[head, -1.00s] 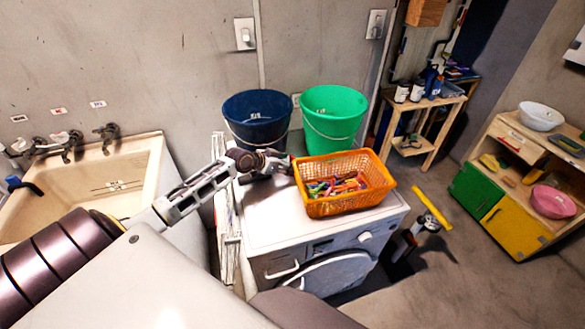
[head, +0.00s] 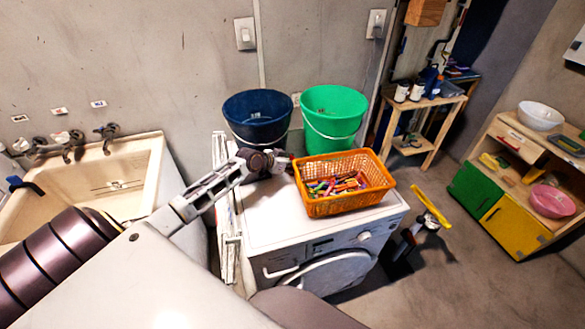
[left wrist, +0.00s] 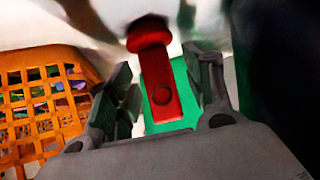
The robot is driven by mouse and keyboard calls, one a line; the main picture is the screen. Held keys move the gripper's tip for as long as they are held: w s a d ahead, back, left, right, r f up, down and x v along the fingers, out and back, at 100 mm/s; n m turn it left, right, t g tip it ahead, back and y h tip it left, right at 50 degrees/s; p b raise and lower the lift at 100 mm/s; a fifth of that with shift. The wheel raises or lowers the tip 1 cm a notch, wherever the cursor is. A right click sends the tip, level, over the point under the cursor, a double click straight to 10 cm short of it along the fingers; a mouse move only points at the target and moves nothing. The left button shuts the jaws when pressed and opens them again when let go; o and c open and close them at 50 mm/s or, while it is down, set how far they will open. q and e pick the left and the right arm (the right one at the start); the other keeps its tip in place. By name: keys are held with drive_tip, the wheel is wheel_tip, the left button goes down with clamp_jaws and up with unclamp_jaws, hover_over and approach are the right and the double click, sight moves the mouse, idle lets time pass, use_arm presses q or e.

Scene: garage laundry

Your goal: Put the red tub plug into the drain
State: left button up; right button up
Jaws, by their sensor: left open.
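In the head view my left gripper (head: 283,164) is open over the back left of the washing machine (head: 265,222), between the buckets and the orange basket; the plug is not clear there. The beige sink (head: 152,170) is at the left, with its drain area (head: 118,187) in the basin floor. My right gripper is not in view.
The orange basket (head: 345,205) of pegs stands right of my gripper. A dark blue bucket (head: 257,112) and a green bucket (head: 333,115) stand behind it. Taps (head: 108,133) line the sink's back edge. A yellow-topped object (head: 430,205) is right of the washer.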

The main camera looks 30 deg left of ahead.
use_arm(q)
clamp_jaws()
drive_tip(key=shift+r, duration=0.1)
idle(0.3)
wheel_tip(320, 180, up, 28)
drive_tip(key=b, duration=0.1)
drive_tip(key=shift+b, duration=0.3)
idle(0.4)
idle(0.5)
